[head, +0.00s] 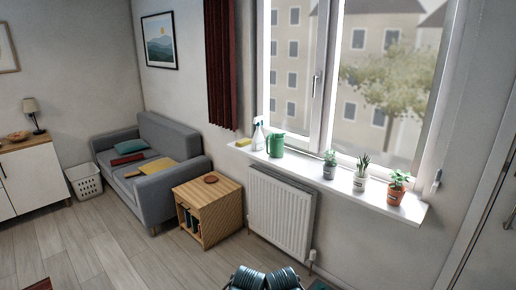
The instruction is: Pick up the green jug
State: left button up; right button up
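The green jug (276,145) stands upright on the white window sill (330,182), near its left end. A spray bottle (258,136) is just left of it. The jug stands well ahead of me, above the radiator. Two dark rounded parts at the bottom edge look like parts of my own arms. No gripper fingers show, so neither gripper can be placed relative to the jug.
A yellow sponge (243,142) lies at the sill's left end. Potted plants (329,164) stand further right on it. The radiator (281,212) is below. A wooden side table (207,207) and grey sofa (152,166) stand left. The floor (130,262) in front is mostly clear.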

aim_at(276, 141)
jog(key=i+u, duration=0.35)
jog(key=i, duration=0.55)
jog(key=i+l+u, duration=0.15)
jog(key=i+u, duration=0.15)
jog(key=i, duration=0.65)
jog(key=i+j+z, duration=0.15)
jog(key=i, duration=0.3)
jog(key=i+j+z, duration=0.15)
jog(key=i, duration=0.3)
jog(key=i+j+z, duration=0.15)
jog(key=i+z, duration=0.25)
jog(key=i+j+z, duration=0.25)
jog(key=z, duration=0.15)
jog(key=i+j+z, duration=0.4)
